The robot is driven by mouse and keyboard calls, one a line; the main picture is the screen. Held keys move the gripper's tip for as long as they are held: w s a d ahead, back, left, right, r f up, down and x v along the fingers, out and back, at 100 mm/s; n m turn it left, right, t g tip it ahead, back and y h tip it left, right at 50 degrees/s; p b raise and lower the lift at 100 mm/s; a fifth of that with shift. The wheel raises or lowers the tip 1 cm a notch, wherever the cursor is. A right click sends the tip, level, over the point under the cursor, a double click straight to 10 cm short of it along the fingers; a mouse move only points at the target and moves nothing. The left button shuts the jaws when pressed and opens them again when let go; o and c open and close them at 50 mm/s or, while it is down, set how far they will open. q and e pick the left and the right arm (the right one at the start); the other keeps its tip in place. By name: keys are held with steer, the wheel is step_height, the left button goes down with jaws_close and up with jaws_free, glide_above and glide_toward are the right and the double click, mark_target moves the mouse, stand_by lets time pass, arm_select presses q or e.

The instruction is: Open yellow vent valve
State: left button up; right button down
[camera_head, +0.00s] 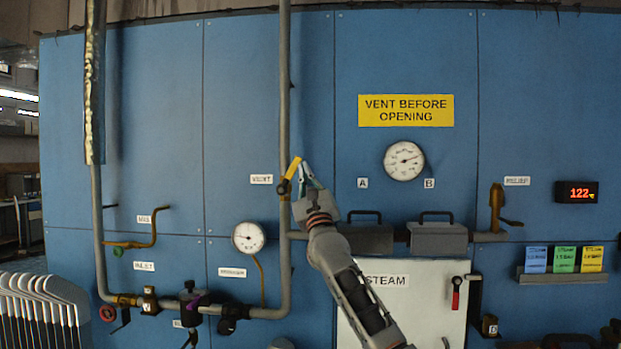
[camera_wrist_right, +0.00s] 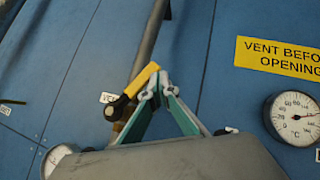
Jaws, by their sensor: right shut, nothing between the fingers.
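The yellow vent valve handle (camera_head: 293,167) sits on the vertical grey pipe, right of a small label that seems to read VENT. It slants up and to the right from its dark pivot. In the right wrist view the yellow handle (camera_wrist_right: 142,79) also slants up to the right. My right gripper (camera_head: 303,172) is shut and empty, its tips beside the handle on its right. The fingertips (camera_wrist_right: 158,84) look close to the handle's upper end; I cannot tell whether they touch it. My left gripper is not in view.
A yellow sign (camera_head: 406,111) reads VENT BEFORE OPENING, above a round gauge (camera_head: 404,160). The vertical pipe (camera_head: 284,90) runs behind the valve. A grey steam cabinet (camera_head: 430,310) stands below, partly behind my right arm. White rack-like shapes (camera_head: 40,290) stand at lower left.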

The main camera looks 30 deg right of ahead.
mark_target(294, 162)
steer(key=shift+w+a+r, duration=0.3)
steer(key=shift+a+r, duration=0.3)
steer(key=shift+r, duration=0.2)
steer(key=shift+w+a+r, duration=0.4)
steer(key=shift+a, duration=0.15)
steer(key=shift+w+a+r, duration=0.1)
steer(key=shift+a, duration=0.05)
